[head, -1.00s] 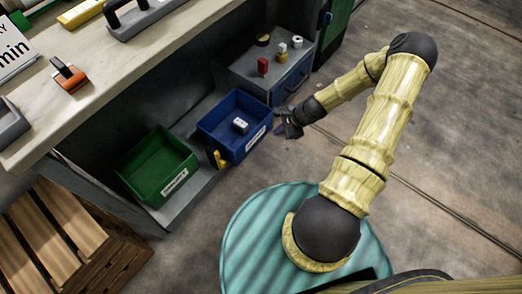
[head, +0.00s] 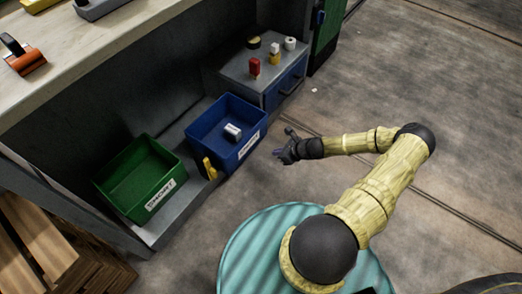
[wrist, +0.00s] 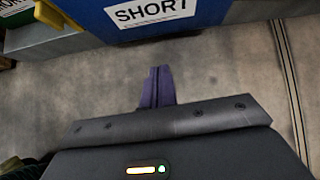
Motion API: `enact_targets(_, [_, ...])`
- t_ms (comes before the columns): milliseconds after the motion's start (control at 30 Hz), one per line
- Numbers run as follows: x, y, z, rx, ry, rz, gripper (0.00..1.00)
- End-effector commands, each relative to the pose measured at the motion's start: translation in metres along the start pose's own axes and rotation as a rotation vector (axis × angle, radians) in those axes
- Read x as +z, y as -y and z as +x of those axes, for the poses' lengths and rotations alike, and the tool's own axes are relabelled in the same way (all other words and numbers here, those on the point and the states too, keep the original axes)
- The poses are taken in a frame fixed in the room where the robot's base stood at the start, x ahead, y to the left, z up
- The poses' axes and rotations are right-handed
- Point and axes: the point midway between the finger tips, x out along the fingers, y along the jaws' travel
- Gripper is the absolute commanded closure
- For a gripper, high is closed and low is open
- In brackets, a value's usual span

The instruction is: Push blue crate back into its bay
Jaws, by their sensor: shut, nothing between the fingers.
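The blue crate (head: 198,133) sits on the low shelf under the bench, right of the green crate, its labelled front jutting past the shelf's front edge. A small white item (head: 233,131) lies inside it. In the wrist view the crate's blue front (wrist: 93,15) with its "SHORT" label shows at the top. My gripper (head: 278,152) is in front of the crate's right front corner, apart from it, above the floor. Its purple fingers (wrist: 157,87) are closed together with nothing between them. The back of the bay is partly hidden by the crate.
A green crate (head: 140,172) stands to the left on the shelf. A yellow object (head: 208,168) is at the shelf edge between the crates. A grey-topped drawer cabinet (head: 237,70) carrying small items stands to the right. A wooden pallet stack (head: 45,240) is lower left. Floor is open at right.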

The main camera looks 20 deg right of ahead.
Motion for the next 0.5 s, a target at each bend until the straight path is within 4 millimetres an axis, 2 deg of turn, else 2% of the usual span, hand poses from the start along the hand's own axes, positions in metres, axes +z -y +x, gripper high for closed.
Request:
enact_targets(167, [-0.002,-0.001,0.019,0.002,0.000,-0.002,1.00])
enact_targets(500, [-0.004,-0.001,0.079,0.002,0.000,-0.004,1.00])
